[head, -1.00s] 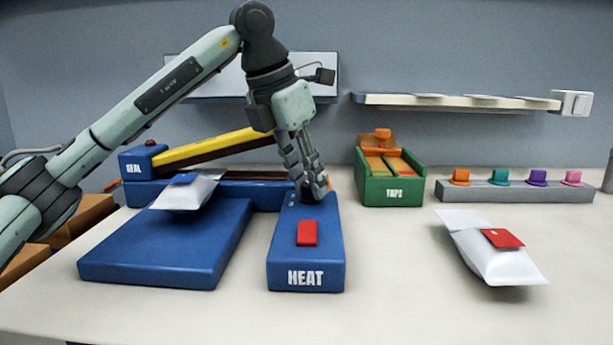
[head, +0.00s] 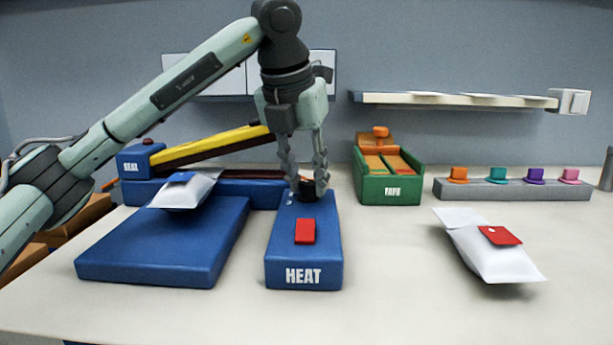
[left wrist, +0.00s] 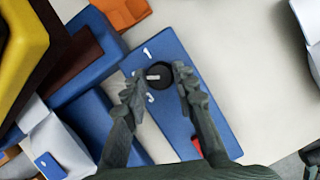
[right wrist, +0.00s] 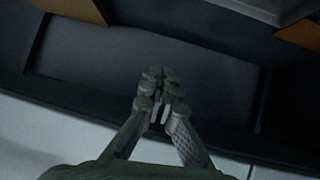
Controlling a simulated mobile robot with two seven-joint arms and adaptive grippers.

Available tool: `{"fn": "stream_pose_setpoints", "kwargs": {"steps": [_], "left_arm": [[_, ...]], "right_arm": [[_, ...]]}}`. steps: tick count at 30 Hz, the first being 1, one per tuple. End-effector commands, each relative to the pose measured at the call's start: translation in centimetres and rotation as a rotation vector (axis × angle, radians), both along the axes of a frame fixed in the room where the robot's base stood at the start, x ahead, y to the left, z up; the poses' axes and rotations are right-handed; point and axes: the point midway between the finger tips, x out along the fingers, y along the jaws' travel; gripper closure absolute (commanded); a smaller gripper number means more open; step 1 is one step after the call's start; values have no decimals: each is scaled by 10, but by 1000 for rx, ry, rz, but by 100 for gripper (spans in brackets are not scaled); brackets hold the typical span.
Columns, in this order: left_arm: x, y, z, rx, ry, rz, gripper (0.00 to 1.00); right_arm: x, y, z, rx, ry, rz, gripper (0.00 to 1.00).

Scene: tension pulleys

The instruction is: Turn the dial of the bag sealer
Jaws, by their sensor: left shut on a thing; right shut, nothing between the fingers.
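The bag sealer is blue, with a yellow arm (head: 210,148) raised at the back and a flat platform (head: 160,245) in front. Its blue HEAT box (head: 303,262) has a red block on top and a black dial (head: 307,195) near its far end. In the left wrist view the round dial (left wrist: 158,76) shows a pale pointer line and white marks around it. My left gripper (head: 308,188) points down over the dial, its fingers shut on the dial's two sides. My right gripper (right wrist: 160,100) is shut and empty, seen only in the right wrist view.
A white bag (head: 186,190) with a blue tag rests at the platform's back. Another white bag (head: 490,250) with a red tag lies right. A green tape box (head: 390,190) and a grey rail (head: 510,189) with coloured knobs stand behind. The front right table is clear.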

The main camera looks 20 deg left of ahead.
Motion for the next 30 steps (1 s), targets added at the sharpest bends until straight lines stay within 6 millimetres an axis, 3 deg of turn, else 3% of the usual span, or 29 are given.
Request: {"fn": "stream_pose_setpoints", "kwargs": {"steps": [7, 8, 12, 23, 30], "left_arm": [[0, 0, 1, 0, -1, 0, 100], [0, 0, 1, 0, -1, 0, 71], [0, 0, 1, 0, -1, -1, 53], [-1, 0, 4, 0, -1, -1, 52], [-15, 1, 40, -1, -5, -4, 52]], "right_arm": [[0, -1, 1, 1, -2, -4, 100], [1, -1, 1, 1, -2, -4, 100], [1, -2, 1, 1, -3, -5, 100], [1, -4, 1, -9, -4, 0, 100], [1, -3, 1, -6, -3, -1, 100]]}}
